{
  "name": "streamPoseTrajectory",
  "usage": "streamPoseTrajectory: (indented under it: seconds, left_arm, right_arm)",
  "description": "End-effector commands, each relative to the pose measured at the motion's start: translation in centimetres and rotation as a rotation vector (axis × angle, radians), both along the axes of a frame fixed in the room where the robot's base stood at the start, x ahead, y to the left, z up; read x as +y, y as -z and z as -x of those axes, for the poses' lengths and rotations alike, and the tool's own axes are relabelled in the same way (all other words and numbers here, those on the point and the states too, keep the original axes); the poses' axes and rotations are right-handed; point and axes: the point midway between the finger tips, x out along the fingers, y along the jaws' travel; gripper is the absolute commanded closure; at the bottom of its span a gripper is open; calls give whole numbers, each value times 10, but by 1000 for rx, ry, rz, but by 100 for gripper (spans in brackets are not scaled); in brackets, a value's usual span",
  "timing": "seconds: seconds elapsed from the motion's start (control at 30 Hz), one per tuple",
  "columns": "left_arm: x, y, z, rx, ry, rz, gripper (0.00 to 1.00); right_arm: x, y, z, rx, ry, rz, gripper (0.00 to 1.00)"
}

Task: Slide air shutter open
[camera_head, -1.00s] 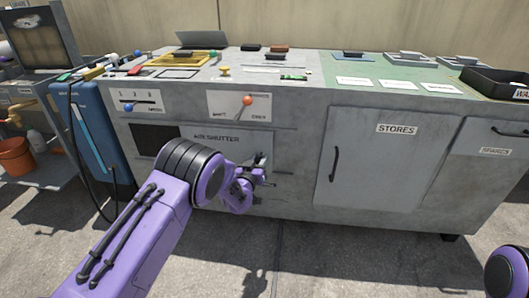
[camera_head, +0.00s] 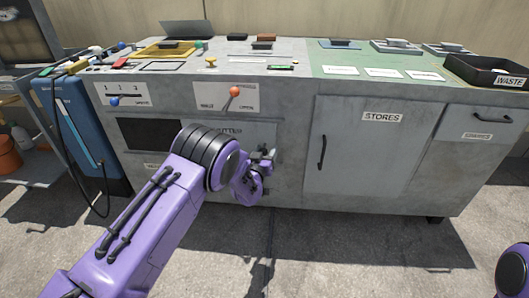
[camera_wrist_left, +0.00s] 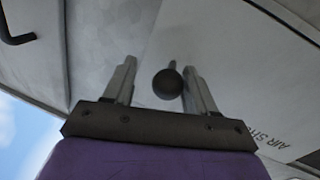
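The grey air shutter panel (camera_head: 262,133) is on the front of the bench, its label partly hidden by my left arm. A dark opening (camera_head: 150,134) shows to its left. My left gripper (camera_head: 268,158) is in front of the panel's right part. In the left wrist view, the two fingers of my left gripper (camera_wrist_left: 158,78) are apart, with a dark round knob (camera_wrist_left: 167,84) on a short stem between them. The knob is close to the right finger, with a clear gap to the left one. Contact cannot be told. My right gripper is out of view.
Right of the shutter are the STORES door (camera_head: 362,150) with a dark handle (camera_head: 322,152) and the spares drawer (camera_head: 478,130). Above are an orange-knobbed lever (camera_head: 235,91) and a blue-knobbed slider (camera_head: 114,101). A blue unit with a cable (camera_head: 82,130) stands left.

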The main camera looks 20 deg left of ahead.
Motion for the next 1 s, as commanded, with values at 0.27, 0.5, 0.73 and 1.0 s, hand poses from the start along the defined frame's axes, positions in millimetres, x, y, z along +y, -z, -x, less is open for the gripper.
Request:
streamPoseTrajectory:
  seconds: [0.27,0.5,0.73,1.0]
  left_arm:
    - [1,-1,8,2,-4,-1,44]
    - [-8,-3,62,5,1,-2,44]
    - [-13,-1,100,2,1,-1,44]
    - [-13,0,105,0,0,0,44]
  right_arm:
    - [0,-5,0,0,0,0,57]
    - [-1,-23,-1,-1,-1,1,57]
    - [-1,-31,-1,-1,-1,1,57]
    - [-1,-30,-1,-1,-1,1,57]
